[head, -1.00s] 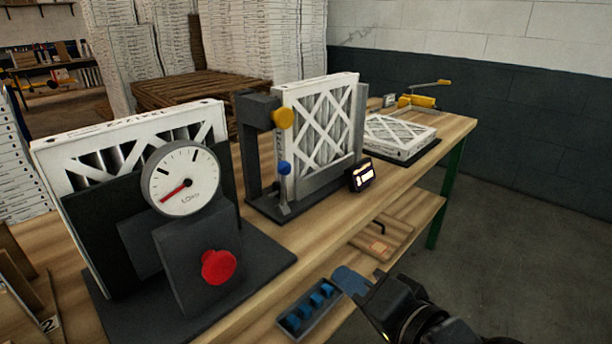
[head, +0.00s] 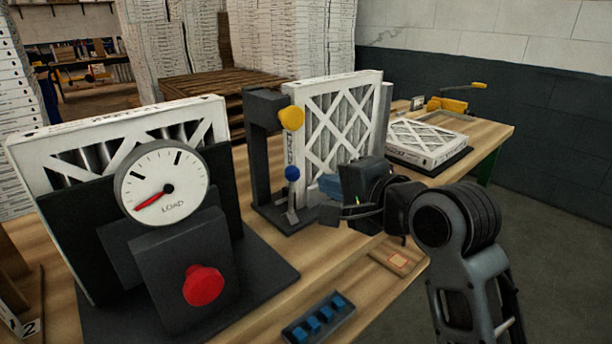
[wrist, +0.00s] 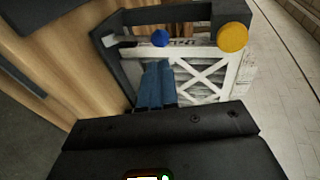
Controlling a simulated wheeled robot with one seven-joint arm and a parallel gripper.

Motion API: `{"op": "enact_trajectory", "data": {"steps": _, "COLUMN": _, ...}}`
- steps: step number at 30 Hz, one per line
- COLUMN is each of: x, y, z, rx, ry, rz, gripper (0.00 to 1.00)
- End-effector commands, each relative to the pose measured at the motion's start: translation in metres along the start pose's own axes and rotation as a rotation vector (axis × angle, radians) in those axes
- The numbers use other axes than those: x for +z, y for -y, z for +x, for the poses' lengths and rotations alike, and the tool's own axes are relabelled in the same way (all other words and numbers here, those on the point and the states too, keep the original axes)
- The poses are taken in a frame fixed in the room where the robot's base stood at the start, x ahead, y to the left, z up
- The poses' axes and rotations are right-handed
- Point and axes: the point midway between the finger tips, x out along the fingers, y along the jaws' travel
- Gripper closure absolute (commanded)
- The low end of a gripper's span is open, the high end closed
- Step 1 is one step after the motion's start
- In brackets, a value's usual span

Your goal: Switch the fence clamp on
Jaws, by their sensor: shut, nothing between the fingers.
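A dark fixture (head: 262,135) holds a white-framed filter (head: 335,118) upright. A lever with a blue knob (head: 292,173) stands upright at its front, below a yellow knob (head: 291,117). In the wrist view the blue knob (wrist: 160,37) and yellow knob (wrist: 232,37) are in plain sight. No label shows which part is the fence clamp. My gripper (head: 325,186) is shut and empty, its blue fingers in front of the filter, right of the blue knob. In the wrist view the fingertips (wrist: 157,64) point toward the blue knob, with an apparent small gap.
A load gauge (head: 162,183) and red button (head: 203,286) stand at the left before another filter. A tray of blue pieces (head: 318,318) lies at the front edge. A flat filter (head: 428,142) and yellow tool (head: 448,104) are at the right. My arm crosses the bench's right side.

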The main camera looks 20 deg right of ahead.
Motion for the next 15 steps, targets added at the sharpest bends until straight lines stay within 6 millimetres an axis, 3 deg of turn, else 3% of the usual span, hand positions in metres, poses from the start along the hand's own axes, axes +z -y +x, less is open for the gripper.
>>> {"op": "enact_trajectory", "data": {"steps": 9, "x": -0.001, "y": 0.001, "z": 0.059, "rx": 0.000, "ry": -0.001, "rz": -0.001, "gripper": 1.00}}
{"op": "enact_trajectory", "data": {"steps": 15, "x": 0.000, "y": 0.001, "z": 0.079, "rx": 0.000, "ry": -0.001, "rz": -0.002, "gripper": 1.00}}
